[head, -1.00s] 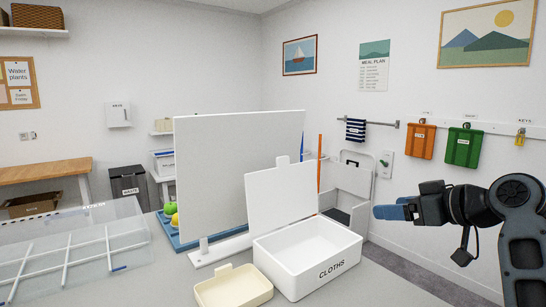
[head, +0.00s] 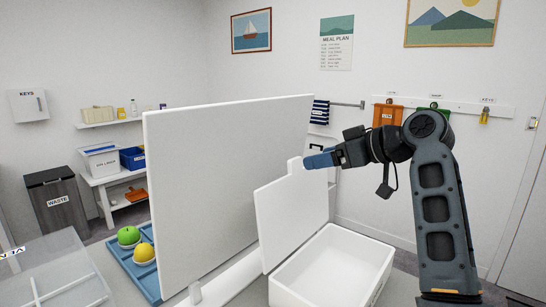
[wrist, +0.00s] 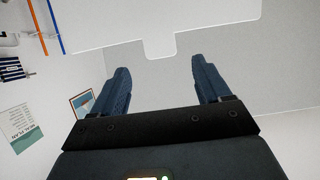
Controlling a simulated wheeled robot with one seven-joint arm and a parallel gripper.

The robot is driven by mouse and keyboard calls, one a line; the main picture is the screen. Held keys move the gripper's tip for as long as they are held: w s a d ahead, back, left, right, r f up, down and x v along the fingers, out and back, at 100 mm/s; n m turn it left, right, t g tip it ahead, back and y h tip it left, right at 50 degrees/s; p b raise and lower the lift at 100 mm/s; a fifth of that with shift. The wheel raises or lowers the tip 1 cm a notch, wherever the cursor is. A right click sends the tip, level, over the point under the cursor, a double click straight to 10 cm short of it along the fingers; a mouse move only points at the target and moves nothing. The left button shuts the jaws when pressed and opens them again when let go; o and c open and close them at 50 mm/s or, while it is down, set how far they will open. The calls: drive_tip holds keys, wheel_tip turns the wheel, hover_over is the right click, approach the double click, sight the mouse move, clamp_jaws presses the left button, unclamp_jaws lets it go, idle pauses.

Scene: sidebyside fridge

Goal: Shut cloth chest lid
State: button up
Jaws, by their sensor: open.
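The white cloth chest (head: 372,275) stands on the counter, open at the top and cut off by the bottom edge of the head view. Its white lid (head: 290,215) stands raised at the chest's back left side, with a small tab at its top edge. The lid also shows in the wrist view (wrist: 130,25), tab pointing toward my gripper. My gripper (head: 312,160) is open and empty, just right of the tab in the head view.
A tall white panel (head: 220,180) stands upright close behind the lid. A blue tray (head: 133,262) with a green (head: 129,236) and a yellow fruit (head: 144,253) is left of it. A clear-topped rack (head: 50,275) lies at lower left. The space above the chest is free.

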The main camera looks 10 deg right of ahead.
sight(297, 162)
drive_tip(key=shift+r+p+x, duration=0.1)
drive_tip(key=shift+p+x, duration=0.35)
drive_tip(key=shift+x, duration=1.65)
drive_tip(key=shift+r+p+x, duration=0.15)
drive_tip(key=shift+p+x, duration=0.25)
drive_tip(key=shift+x, duration=1.7)
drive_tip(key=shift+a, duration=0.1)
drive_tip(key=shift+c, duration=0.2)
drive_tip(key=shift+f, duration=0.1)
drive_tip(key=c, duration=1.4)
